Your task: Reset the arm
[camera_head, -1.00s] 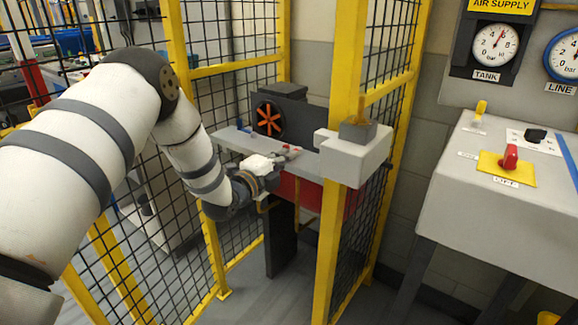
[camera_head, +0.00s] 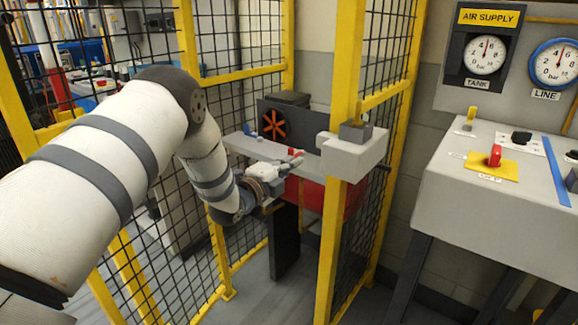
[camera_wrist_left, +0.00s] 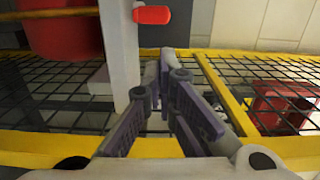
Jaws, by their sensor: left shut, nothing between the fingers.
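My left gripper (camera_head: 291,164) reaches through the yellow-framed opening from the left, at the grey shelf of the machine. It also shows in the left wrist view (camera_wrist_left: 168,62), where its dark fingers come together at the tips with nothing held. A small red handle (camera_head: 296,152) is just beyond the fingertips. In the left wrist view the red handle (camera_wrist_left: 151,14) shows past the fingers, apart from them, beside a pale grey bar (camera_wrist_left: 122,55). My right gripper is not in view.
Yellow posts (camera_head: 345,90) and black mesh (camera_head: 240,110) stand close around my left arm. A grey block (camera_head: 352,155) juts out right of the gripper. Further right is a grey console (camera_head: 450,175) with a red knob (camera_head: 495,155) under two gauges.

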